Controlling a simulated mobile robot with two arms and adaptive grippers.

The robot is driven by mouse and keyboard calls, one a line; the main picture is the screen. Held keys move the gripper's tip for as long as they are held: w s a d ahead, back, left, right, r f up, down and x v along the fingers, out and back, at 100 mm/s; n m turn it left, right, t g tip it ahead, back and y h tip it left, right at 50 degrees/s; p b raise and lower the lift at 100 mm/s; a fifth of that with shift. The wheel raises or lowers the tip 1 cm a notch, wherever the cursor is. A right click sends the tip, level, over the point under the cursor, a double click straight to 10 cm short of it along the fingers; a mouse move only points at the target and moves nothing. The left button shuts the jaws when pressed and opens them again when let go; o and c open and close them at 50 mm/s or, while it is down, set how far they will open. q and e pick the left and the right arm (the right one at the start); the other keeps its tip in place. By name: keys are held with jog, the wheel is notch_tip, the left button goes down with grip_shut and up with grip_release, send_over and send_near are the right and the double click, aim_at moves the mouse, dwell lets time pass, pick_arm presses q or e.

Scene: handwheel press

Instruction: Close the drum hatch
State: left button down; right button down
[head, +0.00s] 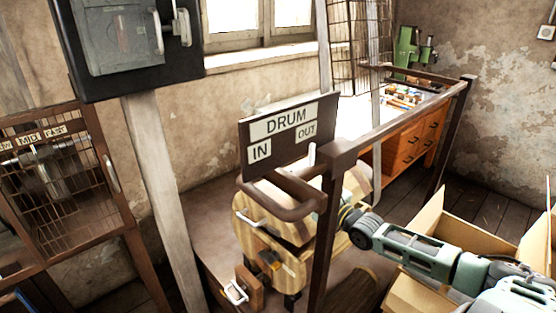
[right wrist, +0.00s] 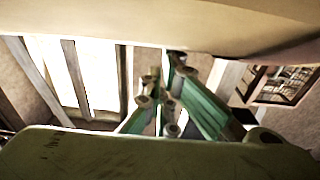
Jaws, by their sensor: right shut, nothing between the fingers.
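The wooden drum (head: 265,235) stands in the middle of the head view, behind a brown rail and post. Its slatted front has a pale handle (head: 252,220), and a dark gap shows along its upper side. I cannot tell clearly how far the hatch stands open. My right arm comes in from the right and ends close to the drum's right side, by the post. In the right wrist view my right gripper (right wrist: 166,100) is shut and empty, between a pale surface above and a greenish one below. I cannot tell whether it touches either. My left gripper is out of view.
A sign reading DRUM, IN and OUT (head: 288,131) hangs over the drum. The brown post (head: 325,235) and rail (head: 410,118) stand close to my right arm. An open cardboard box (head: 430,232) is at the right, and a mesh cabinet (head: 65,175) at the left.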

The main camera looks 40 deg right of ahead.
jog(key=s+f, duration=0.1)
jog(key=f, duration=0.1)
jog(key=s+f, duration=0.1)
jog(key=shift+s+d+f, duration=0.15)
jog(key=shift+s+f, duration=0.75)
jog(key=shift+f, duration=0.65)
jog(key=r+p, duration=0.3)
jog(key=r, duration=0.1)
jog(key=shift+w+r+p, duration=0.2)
jog(key=shift+r+p, duration=0.2)
jog(key=s+f, duration=0.2)
jog(key=s, duration=0.7)
jog(key=shift+s+d+f, duration=0.3)
jog(key=shift+d, duration=0.1)
